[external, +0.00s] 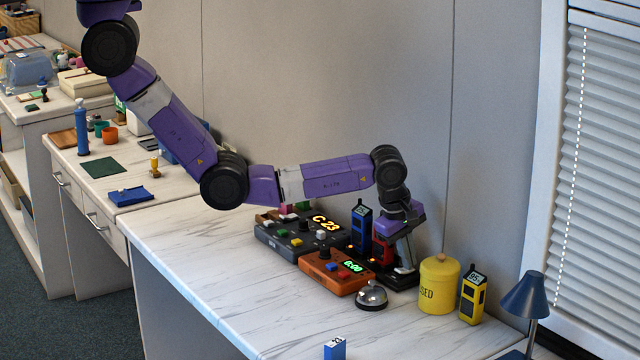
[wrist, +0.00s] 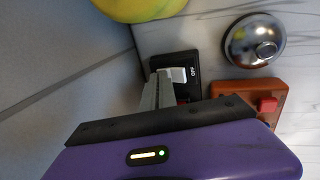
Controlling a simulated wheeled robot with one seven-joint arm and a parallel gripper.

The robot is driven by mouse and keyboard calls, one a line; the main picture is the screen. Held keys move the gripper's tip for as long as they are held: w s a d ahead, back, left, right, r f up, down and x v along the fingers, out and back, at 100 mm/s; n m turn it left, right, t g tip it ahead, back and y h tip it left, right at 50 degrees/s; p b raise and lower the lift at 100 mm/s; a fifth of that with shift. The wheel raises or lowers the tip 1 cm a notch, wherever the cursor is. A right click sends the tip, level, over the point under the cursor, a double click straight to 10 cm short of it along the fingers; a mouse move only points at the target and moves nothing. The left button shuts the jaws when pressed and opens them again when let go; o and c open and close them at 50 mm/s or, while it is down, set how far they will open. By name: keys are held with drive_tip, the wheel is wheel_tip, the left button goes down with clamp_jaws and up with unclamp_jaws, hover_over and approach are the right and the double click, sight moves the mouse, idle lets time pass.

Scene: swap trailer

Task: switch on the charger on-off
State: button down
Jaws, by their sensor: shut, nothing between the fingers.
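The charger (external: 402,283) is a black dock at the back of the counter, with a red handheld (external: 381,249) and a blue handheld (external: 361,224) at it and small orange lights. In the wrist view, its black end (wrist: 191,60) carries a white rocker switch (wrist: 177,75) beside the word OFF. My gripper (external: 404,266) points down over the dock's right end, shut and empty. In the wrist view the fingertips (wrist: 161,78) are right beside the switch; whether they touch it I cannot tell. My gripper hides most of the dock there.
An orange box (external: 330,280) with a green display and a silver bell (external: 371,296) stand in front of the charger. A yellow canister (external: 438,285) and a yellow handheld (external: 473,296) stand to its right. A grey console (external: 285,237) is left. The wall is close behind.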

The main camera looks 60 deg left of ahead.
drive_tip(key=shift+s, duration=0.2)
drive_tip(key=shift+s+p, duration=0.7)
drive_tip(key=shift+p, duration=0.2)
drive_tip(key=shift+r, duration=0.1)
drive_tip(key=p+v, duration=0.4)
drive_tip(key=p, duration=0.1)
drive_tip(key=shift+s+r, duration=0.1)
drive_tip(key=shift+r, duration=0.15)
drive_tip(key=shift+s+r+b, duration=0.2)
drive_tip(key=shift+r+b, duration=0.05)
drive_tip(key=shift+b, duration=0.1)
drive_tip(key=b+v, duration=0.1)
drive_tip(key=v, duration=0.7)
drive_tip(key=shift+s+r, duration=0.25)
drive_tip(key=shift+s, duration=0.1)
drive_tip(key=shift+f+b, duration=0.15)
drive_tip(key=shift+b, duration=0.25)
